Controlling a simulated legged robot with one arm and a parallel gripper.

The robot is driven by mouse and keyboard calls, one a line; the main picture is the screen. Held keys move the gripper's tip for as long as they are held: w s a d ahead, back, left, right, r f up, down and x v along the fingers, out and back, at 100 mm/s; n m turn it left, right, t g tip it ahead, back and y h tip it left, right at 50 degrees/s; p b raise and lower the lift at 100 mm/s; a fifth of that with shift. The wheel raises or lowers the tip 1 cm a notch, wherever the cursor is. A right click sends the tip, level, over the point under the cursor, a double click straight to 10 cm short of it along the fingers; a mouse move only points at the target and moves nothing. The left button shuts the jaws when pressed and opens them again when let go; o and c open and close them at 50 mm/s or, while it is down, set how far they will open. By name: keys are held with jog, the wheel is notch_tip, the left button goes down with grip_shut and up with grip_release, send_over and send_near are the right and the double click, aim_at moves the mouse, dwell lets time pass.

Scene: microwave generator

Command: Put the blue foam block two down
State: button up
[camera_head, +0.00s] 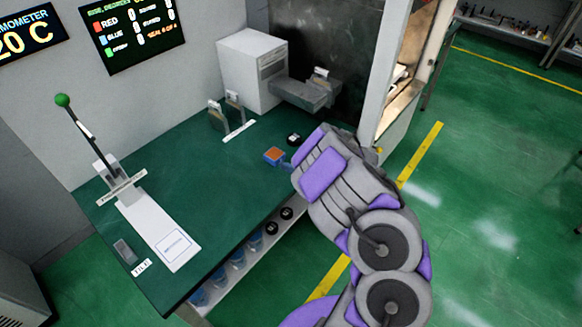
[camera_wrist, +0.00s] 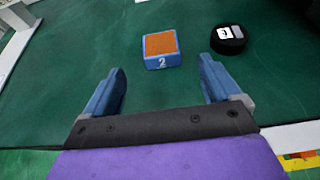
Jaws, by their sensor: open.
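The blue foam block two (camera_wrist: 162,61) has an orange top and a white "2" on its blue side. It sits on the green table, and it also shows in the head view (camera_head: 274,155) just left of my arm's end. My gripper (camera_wrist: 161,84) is open and empty in the wrist view. Its two blue fingers point towards the block, which lies beyond the fingertips and between their lines. The fingers and the block are apart. In the head view my arm hides most of the gripper.
A black round puck (camera_wrist: 229,40) stands right of the block. The green table (camera_head: 200,200) carries a lever press (camera_head: 105,170), a white pad (camera_head: 165,235) and a grey box (camera_head: 252,68). Blue cups (camera_head: 238,257) sit on a shelf below the table's front edge. Table left of the block is clear.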

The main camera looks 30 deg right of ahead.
jog(key=w+d+r+m+h, duration=0.2)
jog(key=d+r+m+h, duration=0.65)
jog(key=r, duration=0.35)
jog(key=s+r+m+g+h, duration=0.45)
jog(key=s+r+m, duration=0.6)
jog(key=m, duration=0.45)
jog(key=s+a+f+m+g+y, duration=0.1)
jog(key=s+a+m+g+y, duration=0.3)
jog(key=s+a, duration=1.2)
jog(key=s+a+f+m+g+y, duration=0.2)
jog(key=s+a+m+g+y, duration=0.2)
jog(key=s+a+m, duration=0.8)
jog(key=s+a+g, duration=0.2)
jog(key=s+a, duration=0.2)
jog(key=shift+s, duration=0.15)
